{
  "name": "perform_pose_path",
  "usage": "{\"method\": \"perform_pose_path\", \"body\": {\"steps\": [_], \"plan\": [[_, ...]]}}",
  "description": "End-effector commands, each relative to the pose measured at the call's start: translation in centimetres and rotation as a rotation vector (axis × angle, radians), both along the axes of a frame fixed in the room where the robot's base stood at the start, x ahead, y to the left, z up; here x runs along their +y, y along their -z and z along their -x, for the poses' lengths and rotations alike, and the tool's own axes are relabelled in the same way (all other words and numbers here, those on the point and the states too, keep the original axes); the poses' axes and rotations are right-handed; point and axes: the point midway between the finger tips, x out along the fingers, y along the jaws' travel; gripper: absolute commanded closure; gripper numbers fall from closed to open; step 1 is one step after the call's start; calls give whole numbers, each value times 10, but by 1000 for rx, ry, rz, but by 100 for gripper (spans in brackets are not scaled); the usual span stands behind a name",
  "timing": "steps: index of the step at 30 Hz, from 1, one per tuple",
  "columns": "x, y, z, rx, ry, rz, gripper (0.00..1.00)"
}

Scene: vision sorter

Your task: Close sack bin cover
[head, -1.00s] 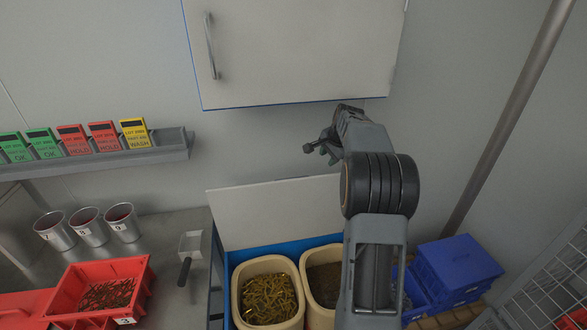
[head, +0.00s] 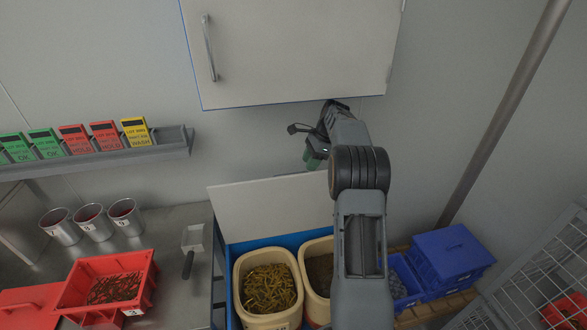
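The sack bin cover (head: 272,207) is a pale flat panel standing raised against the wall at the back of the blue-edged bin (head: 285,242). Two cream sacks or tubs stand in the bin: one (head: 268,291) holds yellow-brown pieces, the other (head: 318,271) is partly hidden by my arm. My gripper (head: 303,142) is above the cover's upper edge, below the wall cabinet. It appears apart from the cover. Its fingers are small and partly hidden, so I cannot tell whether they are open or shut.
A closed white wall cabinet (head: 295,50) hangs above my gripper. A tag rail (head: 100,160), metal cups (head: 93,222), a red tray (head: 108,285) and a scoop (head: 192,245) are at the left. Blue crates (head: 447,258) and a wire rack (head: 540,275) are at the right.

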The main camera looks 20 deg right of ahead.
Motion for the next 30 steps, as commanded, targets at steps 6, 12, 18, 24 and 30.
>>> {"method": "perform_pose_path", "body": {"steps": [6,12,18,24,30], "plan": [[41,-2,-8,0,-2,0,62],[54,14,-11,1,1,0,62],[58,25,-12,-1,0,1,62],[59,28,-12,-1,0,1,62],[59,28,-12,-1,0,1,68]]}}
